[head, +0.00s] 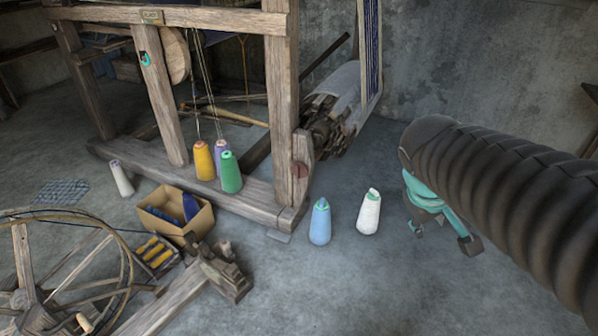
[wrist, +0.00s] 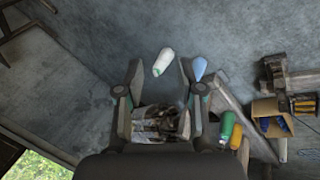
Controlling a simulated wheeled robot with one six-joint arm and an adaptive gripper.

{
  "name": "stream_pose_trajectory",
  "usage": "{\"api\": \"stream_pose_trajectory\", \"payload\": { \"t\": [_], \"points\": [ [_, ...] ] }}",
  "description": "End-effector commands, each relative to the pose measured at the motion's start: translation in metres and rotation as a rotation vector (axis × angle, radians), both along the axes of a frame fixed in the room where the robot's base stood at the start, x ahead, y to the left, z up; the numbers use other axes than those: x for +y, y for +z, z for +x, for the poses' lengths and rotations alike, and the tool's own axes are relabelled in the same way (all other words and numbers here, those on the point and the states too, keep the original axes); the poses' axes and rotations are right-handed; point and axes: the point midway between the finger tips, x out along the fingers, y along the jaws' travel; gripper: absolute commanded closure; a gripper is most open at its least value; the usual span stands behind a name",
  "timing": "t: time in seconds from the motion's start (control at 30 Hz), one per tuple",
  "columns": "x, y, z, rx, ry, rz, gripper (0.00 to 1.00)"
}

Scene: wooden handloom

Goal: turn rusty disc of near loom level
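The near loom (head: 281,100) is a grey-brown wooden frame at the centre left of the head view. A small rusty reddish disc (head: 300,170) sits on the lower part of its front post, beside the cloth roller and gears (head: 325,128). Its exact angle is too small to tell. My gripper (head: 443,238) hangs to the right of the loom, well apart from the disc. In the wrist view my gripper (wrist: 160,68) has its two fingers spread, with nothing between them. I cannot make out the disc in the wrist view.
A blue cone (head: 320,222) and a white cone (head: 368,212) stand on the floor between my gripper and the loom. Yellow, purple and green cones (head: 231,172) stand on the loom's base beam. A cardboard box (head: 163,213) and spinning wheel lie left. Floor at front right is clear.

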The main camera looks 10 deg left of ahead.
Motion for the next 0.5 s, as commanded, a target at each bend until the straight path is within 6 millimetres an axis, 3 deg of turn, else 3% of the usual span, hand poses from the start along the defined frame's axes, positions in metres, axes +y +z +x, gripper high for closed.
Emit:
{"api": "stream_pose_trajectory", "payload": {
  "t": [0.27, 0.5],
  "points": [
    [0.005, -0.026, 0.098, 0.152, 0.277, -0.366, 0.62],
    [0.034, -0.056, 0.187, 0.252, 0.523, -0.687, 0.62]
  ]
}}
